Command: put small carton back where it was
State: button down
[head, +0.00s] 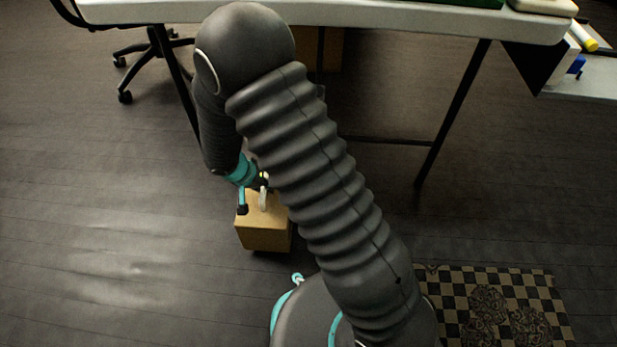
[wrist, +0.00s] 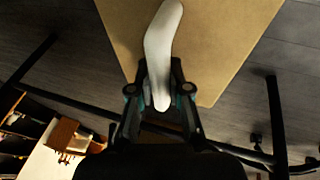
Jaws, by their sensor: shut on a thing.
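The small carton (head: 265,237) is a tan box with a pale curved handle (wrist: 160,45) on its top face. In the head view it is left of my arm's ribbed section, over the dark floor, with a shadow under it. I cannot tell whether it touches the floor. My gripper (head: 253,200) is above the carton and shut on the handle. In the wrist view the handle runs between the two fingertips, and the carton's tan face (wrist: 225,45) fills the top middle.
A white-topped table (head: 400,14) stands ahead on dark legs with a low crossbar. A wheeled chair (head: 150,45) is at the back left. A checkered mat (head: 540,300) lies at the lower right. The floor at the left (head: 90,210) is clear.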

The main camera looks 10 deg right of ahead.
jog(key=w+d+f, duration=0.1)
jog(key=w+d, duration=0.3)
jog(key=d, duration=0.3)
jog(key=w+d+f, duration=0.2)
jog(key=w+d, duration=0.2)
jog(key=d, duration=0.4)
jog(key=shift+d+f+p, duration=0.15)
jog(key=shift+d+p, duration=0.05)
jog(key=shift+p, duration=0.15)
jog(key=shift+f, duration=0.2)
jog(key=c, duration=1.1)
grip_release()
jog(key=shift+s, duration=0.1)
jog(key=shift+r, duration=0.1)
